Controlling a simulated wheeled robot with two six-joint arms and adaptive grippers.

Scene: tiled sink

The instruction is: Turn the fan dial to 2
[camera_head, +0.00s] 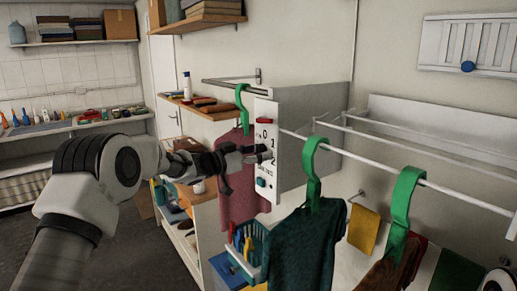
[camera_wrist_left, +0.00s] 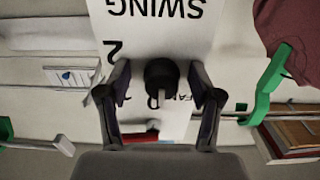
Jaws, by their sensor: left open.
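The fan panel (camera_head: 266,192) is a white upright plate with 0, 1 and 2 printed on it, a red part (camera_head: 262,114) at its top and a teal knob (camera_head: 261,182) lower down. In the left wrist view the panel (camera_wrist_left: 185,30) appears upside down, with "SWING" and a 2. The dark round fan dial (camera_wrist_left: 162,74) is between the fingers of my left gripper (camera_wrist_left: 160,88). My left gripper (camera_head: 264,156) is open in front of the panel, one finger on each side of the dial. I cannot tell if they touch it. The dial's setting is unclear.
Green hangers (camera_head: 313,172) with clothes hang from a white rail (camera_head: 380,172) to the right of the panel. A pink garment (camera_head: 238,178) hangs just behind and left of it. A basket (camera_head: 250,245) is below. A wooden shelf (camera_head: 205,108) is further back.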

